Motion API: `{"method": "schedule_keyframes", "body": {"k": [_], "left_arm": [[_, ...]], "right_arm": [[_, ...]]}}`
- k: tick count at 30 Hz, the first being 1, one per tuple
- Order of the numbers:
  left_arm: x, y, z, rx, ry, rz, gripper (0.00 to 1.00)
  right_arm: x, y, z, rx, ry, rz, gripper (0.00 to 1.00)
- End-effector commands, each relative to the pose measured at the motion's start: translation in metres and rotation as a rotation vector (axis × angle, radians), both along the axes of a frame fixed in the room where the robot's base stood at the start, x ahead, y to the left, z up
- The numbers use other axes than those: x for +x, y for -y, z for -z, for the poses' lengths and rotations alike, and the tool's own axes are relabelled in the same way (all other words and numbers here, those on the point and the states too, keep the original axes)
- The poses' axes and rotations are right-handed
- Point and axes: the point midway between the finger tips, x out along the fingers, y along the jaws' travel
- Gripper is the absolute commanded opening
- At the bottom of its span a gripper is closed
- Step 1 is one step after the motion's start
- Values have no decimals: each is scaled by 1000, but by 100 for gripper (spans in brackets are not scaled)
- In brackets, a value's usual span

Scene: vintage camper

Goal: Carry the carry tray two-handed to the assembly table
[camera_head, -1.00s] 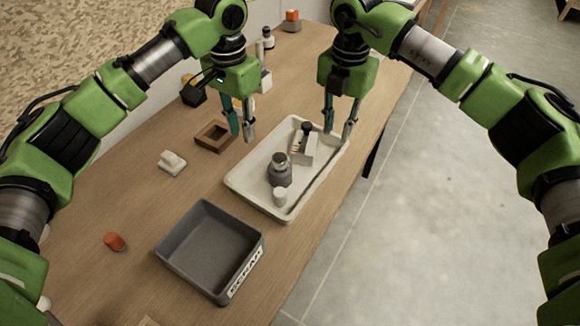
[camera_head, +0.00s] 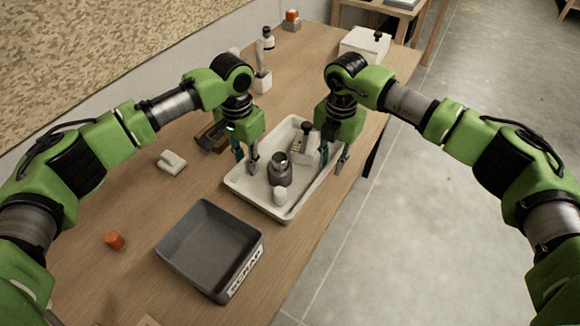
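The carry tray (camera_head: 262,207) is a shallow off-white tray on the wooden workbench. It holds a grey jar-like part (camera_head: 280,175), a white cylinder (camera_head: 280,196) and a pale block with a dark knob (camera_head: 304,150). My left gripper (camera_head: 246,168) is open at the tray's left long side, its fingers apart near the rim. My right gripper (camera_head: 333,168) is open at the right long side, fingers apart near that rim. I cannot tell whether either touches the tray. Which table is the assembly table is not clear; another wooden table (camera_head: 433,40) shows at the top right.
A dark grey scrap bin (camera_head: 209,251) stands close in front of the tray. A brown box (camera_head: 211,137), a light grey part (camera_head: 172,162) and an orange piece (camera_head: 114,240) lie to the left. A white box (camera_head: 364,46) stands at the back. Concrete floor (camera_head: 440,220) is clear at right.

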Motion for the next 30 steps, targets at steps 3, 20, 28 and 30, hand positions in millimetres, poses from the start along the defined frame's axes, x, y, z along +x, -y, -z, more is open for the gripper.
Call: {"method": "schedule_keyframes", "body": {"k": [3, 20, 28, 30], "left_arm": [[0, 0, 0, 0, 0, 0, 17], [1, 1, -4, -2, 2, 0, 0], [1, 1, -21, -2, 3, 0, 0], [1, 1, -27, -2, 3, 0, 0]], "right_arm": [[0, 0, 0, 0, 0, 0, 17], [1, -1, -4, 2, 2, -1, 0], [1, -1, -21, 2, 2, -1, 0], [1, -1, -27, 2, 2, -1, 0]]}}
